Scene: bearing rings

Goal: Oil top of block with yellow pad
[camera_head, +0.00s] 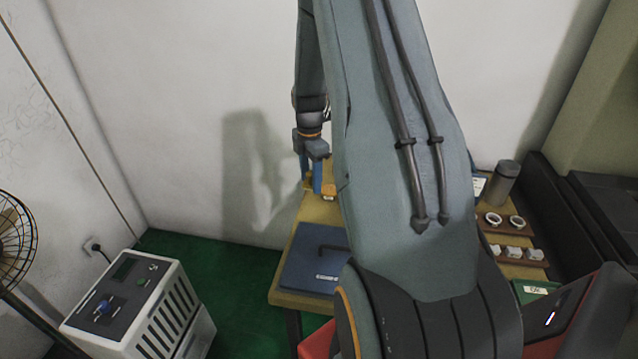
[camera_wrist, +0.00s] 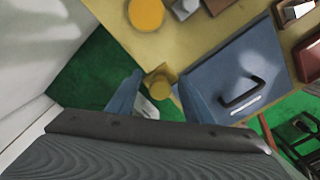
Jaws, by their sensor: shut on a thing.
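My gripper (camera_head: 316,178) is at the far left end of the table in the head view, its blue fingers pointing down. In the wrist view my gripper (camera_wrist: 158,92) has its fingers on both sides of a small yellow pad (camera_wrist: 160,82) and is shut on it. The pad is above the table's edge, with green floor beyond. A grey metal block (camera_wrist: 185,9) is at the top of the wrist view, apart from the pad; only part of it shows. My arm hides the middle of the table in the head view.
A flat orange-yellow disc (camera_wrist: 146,13) lies on the table (camera_wrist: 105,12). A blue case (camera_head: 312,258) with a black handle lies near the left edge. Behind my arm, at right, are a grey canister (camera_head: 502,183), pale rings (camera_head: 493,219) and small pale blocks (camera_head: 514,252). A white machine (camera_head: 140,310) stands on the floor.

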